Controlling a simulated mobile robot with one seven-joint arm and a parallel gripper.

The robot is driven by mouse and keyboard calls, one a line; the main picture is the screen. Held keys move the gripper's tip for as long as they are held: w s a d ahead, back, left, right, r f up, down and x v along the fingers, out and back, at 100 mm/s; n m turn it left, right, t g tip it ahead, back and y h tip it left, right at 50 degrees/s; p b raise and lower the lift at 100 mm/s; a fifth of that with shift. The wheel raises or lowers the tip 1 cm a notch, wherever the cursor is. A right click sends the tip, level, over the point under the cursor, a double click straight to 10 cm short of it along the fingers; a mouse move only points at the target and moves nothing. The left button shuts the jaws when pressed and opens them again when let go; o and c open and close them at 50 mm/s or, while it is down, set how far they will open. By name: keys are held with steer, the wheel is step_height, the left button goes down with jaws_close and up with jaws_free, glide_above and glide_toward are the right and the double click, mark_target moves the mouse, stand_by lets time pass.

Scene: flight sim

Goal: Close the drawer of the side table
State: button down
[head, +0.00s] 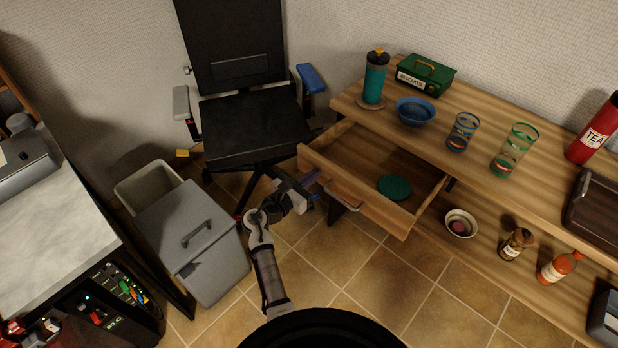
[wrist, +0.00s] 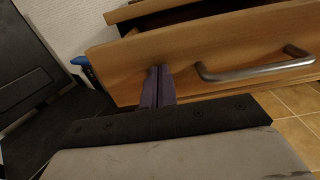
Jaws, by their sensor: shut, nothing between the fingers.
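The side table (head: 480,130) stands along the wall at the right, with its wooden drawer (head: 322,168) pulled out. A green round item (head: 394,187) lies inside the drawer. The drawer's metal handle (head: 343,195) is on its front, and it also shows in the wrist view (wrist: 255,70). My gripper (head: 314,180) is shut and empty at the drawer front, left of the handle. In the wrist view its fingertips (wrist: 159,70) are together at the drawer's front panel (wrist: 190,50). I cannot tell whether they touch it.
A black office chair (head: 245,110) stands close to the left of the drawer. A grey bin (head: 195,240) and a counter (head: 60,220) are further left. A bottle (head: 375,80), a bowl (head: 415,112) and glasses stand on the table top. Tiled floor (head: 400,290) is clear in front.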

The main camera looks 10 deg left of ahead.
mark_target(356, 147)
steer(key=b+x, duration=0.4)
steer(key=x, duration=1.6)
steer(key=shift+w+d+f, duration=0.1)
steer(key=shift+w, duration=0.05)
steer(key=shift+w+d, duration=0.3)
steer(key=shift+w, duration=0.1)
steer(key=shift+w+r, duration=0.1)
steer(key=shift+r, duration=0.25)
